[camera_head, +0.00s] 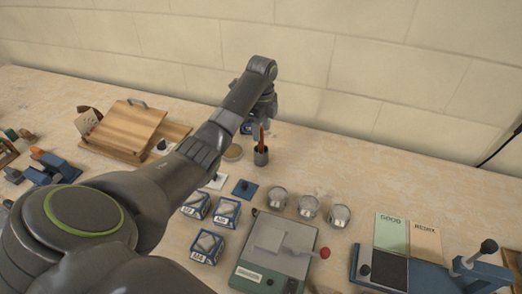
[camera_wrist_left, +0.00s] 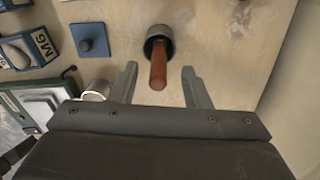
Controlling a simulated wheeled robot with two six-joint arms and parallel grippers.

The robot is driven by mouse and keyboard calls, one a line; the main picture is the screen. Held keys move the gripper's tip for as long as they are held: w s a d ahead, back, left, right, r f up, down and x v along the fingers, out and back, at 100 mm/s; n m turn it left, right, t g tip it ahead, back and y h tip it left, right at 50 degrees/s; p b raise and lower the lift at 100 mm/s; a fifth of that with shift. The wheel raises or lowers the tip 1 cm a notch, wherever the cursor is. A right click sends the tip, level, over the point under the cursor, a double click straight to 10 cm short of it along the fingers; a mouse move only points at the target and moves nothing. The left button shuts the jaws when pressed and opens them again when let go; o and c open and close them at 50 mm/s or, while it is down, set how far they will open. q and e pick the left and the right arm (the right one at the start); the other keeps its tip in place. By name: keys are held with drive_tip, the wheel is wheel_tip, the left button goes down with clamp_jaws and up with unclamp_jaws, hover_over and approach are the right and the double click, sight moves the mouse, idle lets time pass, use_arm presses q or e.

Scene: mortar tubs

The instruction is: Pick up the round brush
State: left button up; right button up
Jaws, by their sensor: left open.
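A reddish-brown handle, which looks like the round brush (camera_head: 262,137), stands up out of a small dark cup (camera_head: 261,158) near the back of the table. Its bristles are hidden in the cup. In the left wrist view the brush handle (camera_wrist_left: 158,70) points toward the camera, and the cup (camera_wrist_left: 159,36) lies just beyond the fingertips. My left gripper (camera_head: 259,122) is above and behind the cup. Its two fingers (camera_wrist_left: 162,78) are open, one on each side of the handle, with a visible gap to both. My right gripper is in neither view.
Three silvery jars (camera_head: 308,207) and several blue-and-white boxes (camera_head: 206,246) stand nearer the front. A blue square with a knob (camera_head: 244,189) lies left of the jars. A wooden board (camera_head: 125,128) is at the back left. The table right of the cup is clear.

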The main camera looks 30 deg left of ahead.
use_arm(q)
drive_tip(key=p, duration=0.1)
hover_over(261, 152)
drive_tip(key=shift+w+a+f, duration=0.1)
drive_tip(key=shift+w+f, duration=0.05)
drive_tip(key=shift+f, duration=0.6)
drive_tip(key=shift+w+a+f, duration=0.1)
drive_tip(key=shift+f, duration=0.65)
drive_tip(key=shift+w+a+f, duration=0.1)
drive_tip(key=shift+w+f, duration=0.05)
drive_tip(key=shift+f, duration=0.6)
clamp_jaws()
